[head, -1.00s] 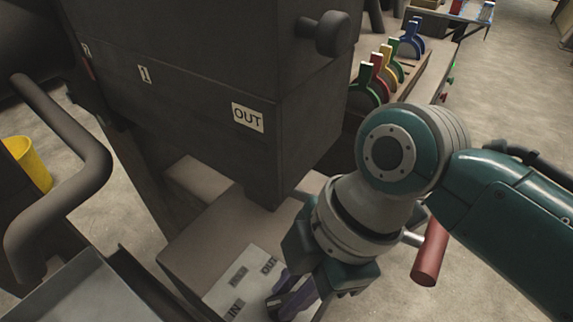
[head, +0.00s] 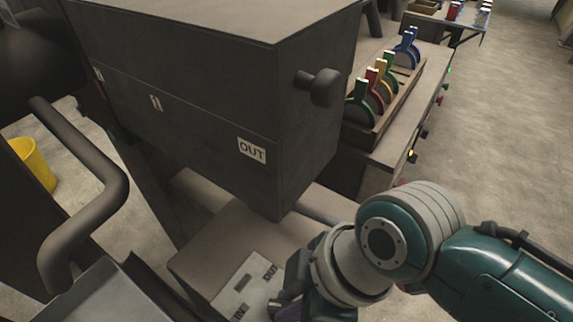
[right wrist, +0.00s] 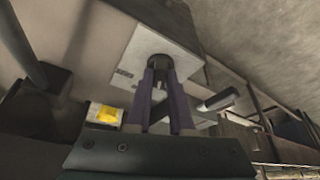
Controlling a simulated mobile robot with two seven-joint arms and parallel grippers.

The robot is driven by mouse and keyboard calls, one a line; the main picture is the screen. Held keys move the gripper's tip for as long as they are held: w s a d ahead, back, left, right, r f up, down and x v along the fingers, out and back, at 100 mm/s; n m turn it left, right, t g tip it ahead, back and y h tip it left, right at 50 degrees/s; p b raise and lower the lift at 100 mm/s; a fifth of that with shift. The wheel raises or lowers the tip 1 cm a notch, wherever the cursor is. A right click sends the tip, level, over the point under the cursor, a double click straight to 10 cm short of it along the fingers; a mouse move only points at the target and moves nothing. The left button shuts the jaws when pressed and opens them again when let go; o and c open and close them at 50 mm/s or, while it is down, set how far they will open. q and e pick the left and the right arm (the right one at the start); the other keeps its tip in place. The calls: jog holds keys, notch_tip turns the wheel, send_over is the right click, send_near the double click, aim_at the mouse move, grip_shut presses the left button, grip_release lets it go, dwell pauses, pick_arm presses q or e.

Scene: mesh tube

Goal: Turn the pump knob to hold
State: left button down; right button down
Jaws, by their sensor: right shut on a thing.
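The light label plate (head: 236,300) lies on the pump's box, with small dark labels; IN and OUT are legible, and the middle one is too small to read. The dark round pump knob (right wrist: 160,66) stands on this plate in the right wrist view. My right gripper (right wrist: 163,72) has its purple fingers closed around the knob. In the head view my right gripper (head: 283,303) is at the plate's right side, and its wrist and fingers hide the knob. Which label the knob points to cannot be told. My left gripper is not in view.
A large dark machine housing (head: 200,85) with an OUT sign overhangs the box. A knob-like handle (head: 318,86) juts from its right side. Coloured levers (head: 372,90) stand behind. A bent dark pipe (head: 100,175) is at the left. Open floor (head: 510,130) is at the right.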

jog(key=m+p, duration=0.1)
jog(key=m+t+p, duration=0.1)
jog(key=m, duration=0.1)
jog(key=shift+s+a+r, duration=0.1)
jog(key=shift+s+r, duration=0.05)
jog(key=shift+r, duration=0.05)
jog(key=shift+f+m+t+h+p, duration=0.1)
jog(key=shift+m+t+h+p, duration=0.3)
jog(key=shift+m+p, duration=0.45)
jog(key=shift+m, duration=0.35)
jog(key=c, duration=0.8)
grip_release()
jog(key=shift+f, duration=0.1)
jog(key=p+v, duration=0.4)
jog(key=v, duration=0.6)
